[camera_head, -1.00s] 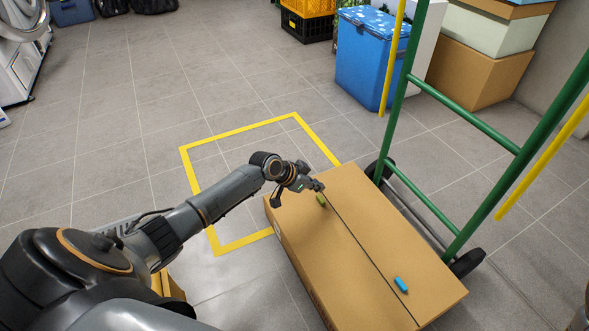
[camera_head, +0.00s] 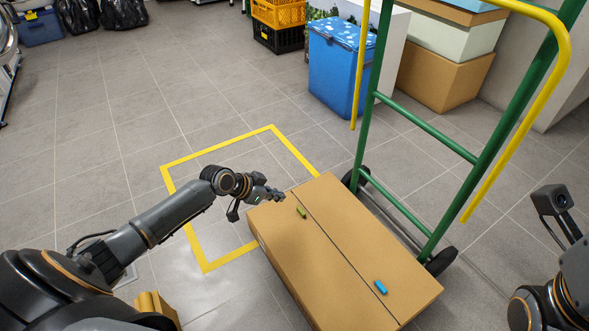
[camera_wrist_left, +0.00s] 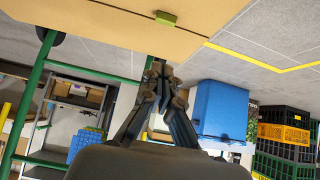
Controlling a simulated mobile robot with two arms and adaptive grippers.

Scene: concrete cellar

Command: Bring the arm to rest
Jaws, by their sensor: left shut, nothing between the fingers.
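My left arm reaches in from the left in the head view. Its gripper (camera_head: 274,195) is shut and empty, just above the far left edge of a large cardboard box (camera_head: 345,240). In the left wrist view the closed fingertips (camera_wrist_left: 158,74) meet with nothing between them. A small green block (camera_head: 301,212) lies on the box close to the gripper; it also shows in the left wrist view (camera_wrist_left: 166,19). A small blue block (camera_head: 381,287) lies near the box's front right. Part of my right arm shows at the right edge; its gripper is out of view.
A green hand truck (camera_head: 425,127) with yellow handles stands right of the box. A yellow tape outline (camera_head: 205,152) marks the floor. A blue bin (camera_head: 338,72), crates (camera_head: 278,37) and stacked boxes (camera_head: 440,75) stand behind.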

